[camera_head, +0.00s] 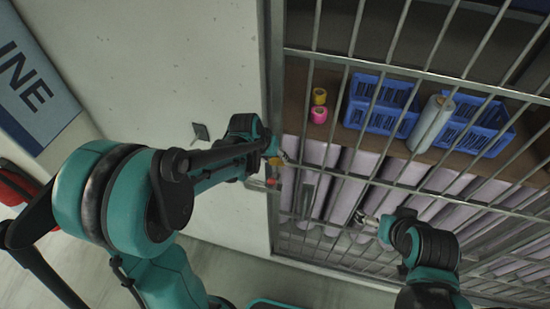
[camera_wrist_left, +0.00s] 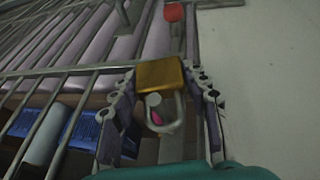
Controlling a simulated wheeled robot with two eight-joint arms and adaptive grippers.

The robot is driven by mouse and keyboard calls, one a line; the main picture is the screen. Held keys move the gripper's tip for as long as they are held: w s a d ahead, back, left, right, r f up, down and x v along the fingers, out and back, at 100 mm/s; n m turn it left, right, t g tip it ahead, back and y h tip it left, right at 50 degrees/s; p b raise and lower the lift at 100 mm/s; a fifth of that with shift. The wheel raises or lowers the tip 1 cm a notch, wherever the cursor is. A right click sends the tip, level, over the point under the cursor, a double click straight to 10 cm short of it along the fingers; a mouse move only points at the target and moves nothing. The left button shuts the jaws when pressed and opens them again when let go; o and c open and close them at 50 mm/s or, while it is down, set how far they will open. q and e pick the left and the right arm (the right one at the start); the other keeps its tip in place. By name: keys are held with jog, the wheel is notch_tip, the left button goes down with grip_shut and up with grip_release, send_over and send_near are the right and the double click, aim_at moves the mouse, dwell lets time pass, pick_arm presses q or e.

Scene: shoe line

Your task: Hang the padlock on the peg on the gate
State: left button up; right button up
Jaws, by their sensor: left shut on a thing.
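The padlock (camera_wrist_left: 160,74) has a brass body and a pale metal shackle. In the left wrist view it sits between the fingertips of my left gripper (camera_wrist_left: 162,84), with the shackle toward the palm. In the head view the left gripper (camera_head: 279,159) is at the gate's left post, and only a small brass patch of the padlock (camera_head: 275,161) shows. The gate (camera_head: 345,172) is a grid of grey metal bars. A red round knob (camera_wrist_left: 173,12) shows beyond the padlock; I cannot tell whether it is the peg. My right gripper (camera_head: 370,220) is near the lower bars, its fingers unclear.
Behind the bars, a shelf holds blue baskets (camera_head: 382,105), a pale roll (camera_head: 431,123), and yellow and pink tape rolls (camera_head: 319,113). Pale lilac rolls (camera_head: 345,190) stand below. A white wall (camera_head: 190,60) is left of the gate.

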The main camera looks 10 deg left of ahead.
pick_arm(q)
jog(key=o, duration=1.4)
jog(key=v, duration=1.2)
jog(key=s+f+t+b, duration=0.1)
jog(key=s+f+b, duration=0.3)
jog(key=f+b, duration=0.6)
jog(key=s+f+t+y+b, duration=0.1)
jog(key=s+f+b, duration=0.4)
jog(key=f+b, duration=0.6)
jog(key=s+a+f+y+b, duration=0.1)
jog(key=s+f+b, duration=0.4)
jog(key=f+b, duration=0.5)
jog(key=shift+s+a+f+t, duration=0.15)
jog(key=shift+f+t, duration=0.25)
jog(key=shift+f, duration=0.5)
